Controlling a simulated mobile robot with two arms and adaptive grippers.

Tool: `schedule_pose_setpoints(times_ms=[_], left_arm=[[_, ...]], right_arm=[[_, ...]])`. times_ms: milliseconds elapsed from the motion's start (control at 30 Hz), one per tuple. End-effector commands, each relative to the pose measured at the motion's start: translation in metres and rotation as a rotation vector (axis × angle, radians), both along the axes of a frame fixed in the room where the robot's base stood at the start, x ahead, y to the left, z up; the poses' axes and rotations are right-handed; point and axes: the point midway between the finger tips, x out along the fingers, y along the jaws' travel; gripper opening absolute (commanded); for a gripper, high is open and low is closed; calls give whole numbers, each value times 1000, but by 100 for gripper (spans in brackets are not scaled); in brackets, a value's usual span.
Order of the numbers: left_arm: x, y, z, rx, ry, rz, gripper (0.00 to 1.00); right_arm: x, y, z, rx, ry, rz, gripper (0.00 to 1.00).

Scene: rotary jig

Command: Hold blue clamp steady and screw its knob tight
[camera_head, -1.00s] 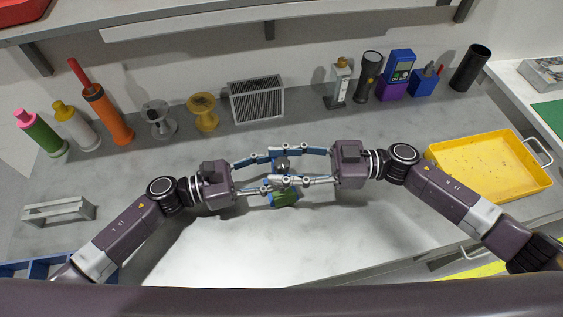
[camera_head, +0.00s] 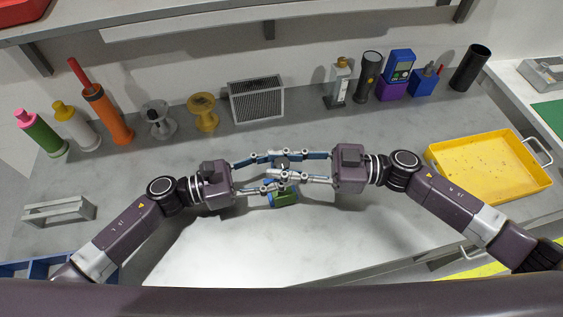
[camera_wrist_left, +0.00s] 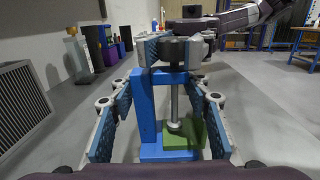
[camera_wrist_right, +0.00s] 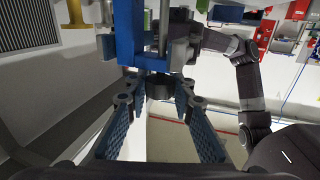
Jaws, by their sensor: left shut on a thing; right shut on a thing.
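The blue clamp (camera_wrist_left: 148,108) stands upright in the left wrist view, with its screw vertical and a dark knob (camera_wrist_left: 182,50) on top. A green block (camera_wrist_left: 182,136) sits at the foot of the screw. My left gripper (camera_head: 272,172) is shut on the clamp's blue frame, its fingers on either side. My right gripper (camera_wrist_right: 158,88) comes from the opposite side, higher up, and is shut on the dark knob (camera_wrist_right: 160,88). In the head view, the fingers of both grippers hide much of the clamp; the green block (camera_head: 287,194) shows below them.
A grey vented box (camera_head: 256,100), spools and bottles line the back of the bench. A yellow tray (camera_head: 490,185) lies at the right, a grey rack (camera_head: 60,211) at the left. The bench front is clear.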

Motion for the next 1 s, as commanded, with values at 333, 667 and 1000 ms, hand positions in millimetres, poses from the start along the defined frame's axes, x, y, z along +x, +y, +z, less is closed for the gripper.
schedule_pose_setpoints(times_ms=[333, 667, 1000], left_arm=[[-1, -1, 0, -1, 2, -3, 5], [-1, -1, 0, -2, 3, -3, 5], [-2, -2, 0, -2, 3, -5, 5]], right_arm=[[-3, 1, 0, 5, 5, -265, 0], [-2, 3, 2, 13, 10, -580, 0], [-1, 3, 4, 16, 6, -835, 0]])
